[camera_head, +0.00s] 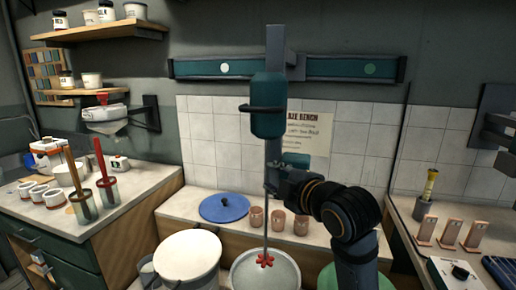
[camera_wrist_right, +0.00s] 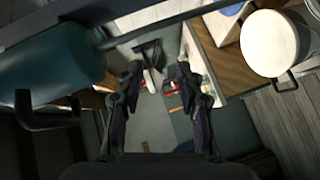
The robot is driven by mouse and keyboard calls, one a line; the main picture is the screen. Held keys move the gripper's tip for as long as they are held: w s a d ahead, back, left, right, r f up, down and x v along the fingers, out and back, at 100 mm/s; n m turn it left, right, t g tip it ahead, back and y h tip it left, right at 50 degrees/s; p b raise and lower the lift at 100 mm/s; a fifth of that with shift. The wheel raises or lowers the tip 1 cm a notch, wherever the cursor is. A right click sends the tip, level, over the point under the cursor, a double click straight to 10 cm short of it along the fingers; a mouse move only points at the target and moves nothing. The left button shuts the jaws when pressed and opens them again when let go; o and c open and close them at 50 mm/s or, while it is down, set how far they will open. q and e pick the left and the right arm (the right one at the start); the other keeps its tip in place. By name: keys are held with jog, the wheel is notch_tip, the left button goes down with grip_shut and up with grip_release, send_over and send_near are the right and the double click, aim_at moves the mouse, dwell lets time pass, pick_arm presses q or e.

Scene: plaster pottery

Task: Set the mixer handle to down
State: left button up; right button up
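The mixer (camera_head: 268,120) has a green cylindrical body on a grey upright post at the centre of the head view. Its dark handle (camera_head: 258,108) is a bar looping out around the body, roughly level. A thin shaft runs down to a red paddle (camera_head: 265,261) in a pale bucket (camera_head: 262,276). My right gripper (camera_head: 274,178) is below the mixer body. In the right wrist view its fingers (camera_wrist_right: 158,72) are apart with nothing between them. There the mixer body (camera_wrist_right: 50,62) and handle (camera_wrist_right: 45,118) are to the left, apart from the fingers. My left gripper is not in view.
A wall rail (camera_head: 215,69) runs behind the post. A blue lid (camera_head: 223,207) and small clay cups (camera_head: 256,218) are on the bench. A white-lidded bucket (camera_head: 187,255) stands in front. A left counter (camera_head: 140,185) holds pots and tools.

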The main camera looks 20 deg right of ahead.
aim_at(261, 111)
jog(key=s+a+r+n+t+y, duration=0.15)
jog(key=s+r+n+t, duration=0.4)
jog(key=r, duration=0.85)
jog(key=w+p, duration=0.1)
jog(key=p, duration=0.3)
jog(key=w+r+g+p, duration=0.1)
jog(key=p, duration=0.3)
jog(key=w+g+p, duration=0.1)
jog(key=p, duration=0.3)
jog(key=shift+w+a+r, duration=0.3)
jog(key=shift+w+r, duration=0.05)
jog(key=x, duration=0.3)
jog(key=f+x, duration=0.1)
jog(key=x, duration=0.1)
jog(key=shift+w+a+p, duration=0.15)
jog(key=shift+w+p, duration=0.05)
jog(key=shift+p, duration=0.2)
jog(key=shift+s+r, duration=0.1)
jog(key=shift+s, duration=0.05)
jog(key=shift+c, duration=0.4)
grip_shut()
